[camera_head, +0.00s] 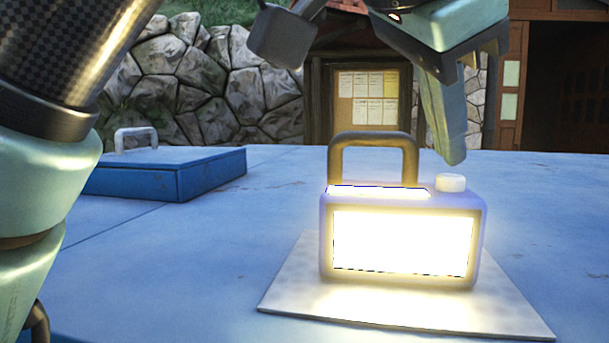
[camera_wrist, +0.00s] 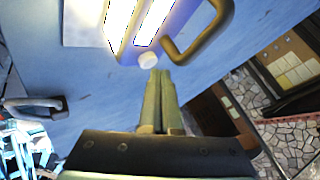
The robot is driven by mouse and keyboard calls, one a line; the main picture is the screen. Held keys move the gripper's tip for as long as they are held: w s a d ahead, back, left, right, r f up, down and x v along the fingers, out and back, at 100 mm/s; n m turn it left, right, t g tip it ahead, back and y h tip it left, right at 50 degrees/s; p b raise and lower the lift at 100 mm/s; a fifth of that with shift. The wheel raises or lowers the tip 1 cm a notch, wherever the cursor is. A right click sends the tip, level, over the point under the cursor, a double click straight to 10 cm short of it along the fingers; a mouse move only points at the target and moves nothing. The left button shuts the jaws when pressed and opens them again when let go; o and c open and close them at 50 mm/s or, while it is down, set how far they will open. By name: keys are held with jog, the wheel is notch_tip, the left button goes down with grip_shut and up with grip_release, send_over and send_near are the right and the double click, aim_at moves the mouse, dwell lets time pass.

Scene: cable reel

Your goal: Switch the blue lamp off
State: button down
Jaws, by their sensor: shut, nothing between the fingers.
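The blue lamp (camera_head: 402,290) stands upright on a pale square mat (camera_head: 500,316) on the blue table, its front panel glowing bright white. A dark arched handle (camera_head: 372,138) rises from its top, and a round white button (camera_head: 451,182) sits at the top right. My gripper (camera_head: 454,160) points down just above the button, its fingers together and empty. In the wrist view the lamp (camera_wrist: 128,48) is at the top, and the button (camera_wrist: 148,61) lies just beyond the tips of my gripper (camera_wrist: 159,76). Whether the fingertips touch the button cannot be told.
A blue box (camera_head: 180,172) with a pale handle (camera_head: 136,138) lies at the left back of the table. The table (camera_head: 170,270) is bare between box and lamp. A stone wall (camera_head: 215,85) and a notice board (camera_head: 368,98) stand behind.

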aim_at(443, 192)
jog(key=shift+f, duration=0.5)
dwell(0.4)
jog(key=shift+r+p, duration=0.8)
jog(key=shift+r, duration=0.2)
notch_tip(443, 192, up, 2)
jog(key=shift+r+p, duration=0.25)
jog(key=shift+p, duration=0.55)
jog(key=shift+r, duration=1.75)
